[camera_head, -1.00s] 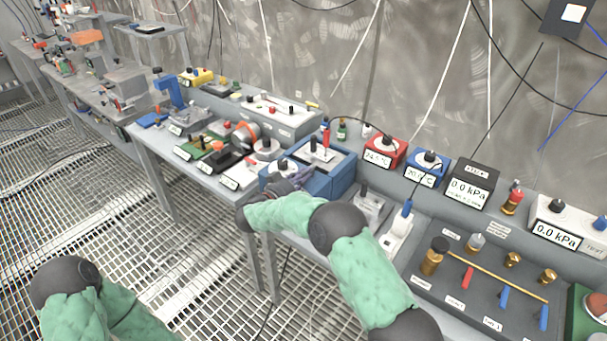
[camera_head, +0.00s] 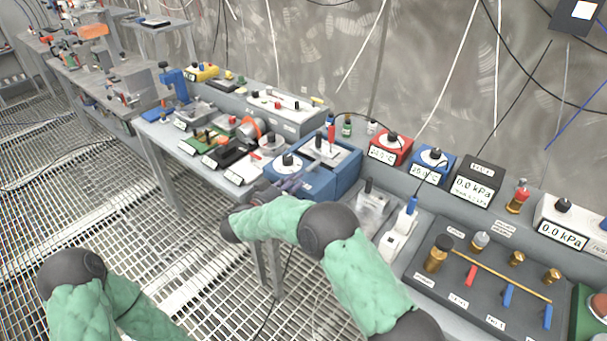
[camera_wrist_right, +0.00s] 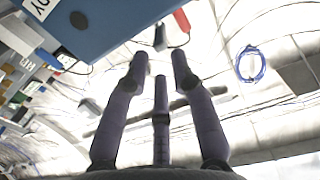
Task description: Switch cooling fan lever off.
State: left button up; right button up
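A blue box (camera_head: 303,184) stands on the bench, with a white dial and black knob (camera_head: 288,160) on its front part. Behind the dial, a red upright handle (camera_head: 331,132) and a black one (camera_head: 319,141) stand on its light top plate. I cannot tell which handle is the cooling fan lever. My right gripper (camera_head: 291,187) is in front of the box's near face; whether it touches is unclear. In the right wrist view, its three fingers (camera_wrist_right: 160,62) are extended and apart, with nothing between them; the blue box (camera_wrist_right: 110,25) and red handle (camera_wrist_right: 182,20) lie beyond. My left gripper is not visible.
An orange-ringed round device (camera_head: 250,129) and small switch panels stand left of the box. Red (camera_head: 391,148) and blue (camera_head: 432,162) meters, a white device (camera_head: 398,237) and a dark valve panel (camera_head: 480,275) are to the right. Cables hang above. Open grating lies in front.

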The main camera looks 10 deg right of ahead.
jog(key=v, duration=0.5)
jog(key=shift+s+a, duration=0.15)
jog(key=shift+a, duration=0.05)
